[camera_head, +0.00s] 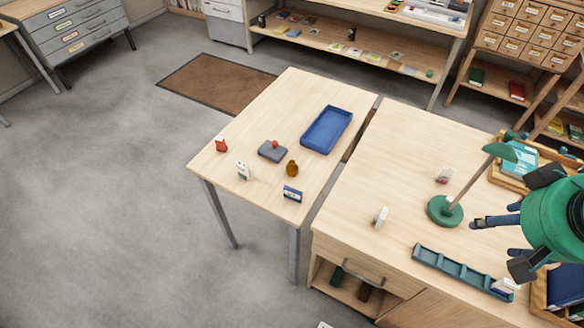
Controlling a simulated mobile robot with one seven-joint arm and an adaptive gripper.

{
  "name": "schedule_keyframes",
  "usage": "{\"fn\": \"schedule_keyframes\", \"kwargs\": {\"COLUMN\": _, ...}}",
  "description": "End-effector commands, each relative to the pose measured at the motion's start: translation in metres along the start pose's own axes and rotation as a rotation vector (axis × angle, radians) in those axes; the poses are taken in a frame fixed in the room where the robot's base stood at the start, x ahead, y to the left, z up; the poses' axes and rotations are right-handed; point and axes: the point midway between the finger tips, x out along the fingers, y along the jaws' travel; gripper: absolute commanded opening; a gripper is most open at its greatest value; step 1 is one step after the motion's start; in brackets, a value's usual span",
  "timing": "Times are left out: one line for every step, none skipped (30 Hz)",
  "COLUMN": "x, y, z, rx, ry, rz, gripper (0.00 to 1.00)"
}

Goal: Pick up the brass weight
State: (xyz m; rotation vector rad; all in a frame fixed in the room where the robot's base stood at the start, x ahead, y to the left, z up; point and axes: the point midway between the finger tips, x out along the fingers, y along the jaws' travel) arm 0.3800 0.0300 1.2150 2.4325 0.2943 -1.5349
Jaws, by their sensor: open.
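The brass weight (292,168) is a small, rounded, golden-brown piece. It stands upright on the left wooden table (252,112), near its right edge. It is in plain view, between a dark grey block and a small blue box. My gripper (496,238) is at the right of the view, above the right desk, far to the right of the weight. It is open, with nothing seen between its fingers. My green arm hides part of the desk behind it.
Near the weight are the grey block (271,152) with a red knob, the blue box (292,194), a white bottle (243,171), a red item (221,145) and a blue tray (345,113). A green lamp (444,211) and teal rack (455,271) stand on the right desk (390,150).

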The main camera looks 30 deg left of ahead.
Motion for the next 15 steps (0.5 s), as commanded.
{"fn": "schedule_keyframes", "kwargs": {"x": 0.002, "y": -0.004, "z": -0.015, "rx": -0.065, "ry": -0.012, "rz": -0.012, "gripper": 0.57}}
{"fn": "schedule_keyframes", "kwargs": {"x": 0.004, "y": -0.007, "z": -0.023, "rx": -0.107, "ry": -0.017, "rz": -0.019, "gripper": 0.57}}
{"fn": "schedule_keyframes", "kwargs": {"x": 0.006, "y": -0.01, "z": -0.034, "rx": -0.162, "ry": -0.024, "rz": -0.028, "gripper": 0.57}}
{"fn": "schedule_keyframes", "kwargs": {"x": 0.008, "y": -0.013, "z": -0.042, "rx": -0.205, "ry": -0.028, "rz": -0.035, "gripper": 0.57}}
{"fn": "schedule_keyframes", "kwargs": {"x": 0.01, "y": -0.016, "z": -0.05, "rx": -0.247, "ry": -0.032, "rz": -0.042, "gripper": 0.57}}
{"fn": "schedule_keyframes", "kwargs": {"x": 0.013, "y": -0.02, "z": -0.061, "rx": -0.303, "ry": -0.038, "rz": -0.051, "gripper": 0.57}}
{"fn": "schedule_keyframes", "kwargs": {"x": 0.015, "y": -0.024, "z": -0.069, "rx": -0.345, "ry": -0.041, "rz": -0.058, "gripper": 0.57}}
{"fn": "schedule_keyframes", "kwargs": {"x": 0.019, "y": -0.027, "z": -0.076, "rx": -0.387, "ry": -0.047, "rz": -0.066, "gripper": 0.57}}
{"fn": "schedule_keyframes", "kwargs": {"x": 0.022, "y": -0.032, "z": -0.087, "rx": -0.442, "ry": -0.051, "rz": -0.075, "gripper": 0.57}}
{"fn": "schedule_keyframes", "kwargs": {"x": 0.025, "y": -0.036, "z": -0.095, "rx": -0.484, "ry": -0.054, "rz": -0.083, "gripper": 0.57}}
{"fn": "schedule_keyframes", "kwargs": {"x": 0.028, "y": -0.041, "z": -0.102, "rx": -0.526, "ry": -0.057, "rz": -0.09, "gripper": 0.57}}
{"fn": "schedule_keyframes", "kwargs": {"x": 0.033, "y": -0.047, "z": -0.112, "rx": -0.583, "ry": -0.061, "rz": -0.1, "gripper": 0.57}}
{"fn": "schedule_keyframes", "kwargs": {"x": 0.037, "y": -0.051, "z": -0.119, "rx": -0.625, "ry": -0.064, "rz": -0.108, "gripper": 0.57}}
{"fn": "schedule_keyframes", "kwargs": {"x": 0.04, "y": -0.056, "z": -0.127, "rx": -0.667, "ry": -0.067, "rz": -0.116, "gripper": 0.57}}
{"fn": "schedule_keyframes", "kwargs": {"x": 0.045, "y": -0.063, "z": -0.136, "rx": -0.722, "ry": -0.07, "rz": -0.127, "gripper": 0.57}}
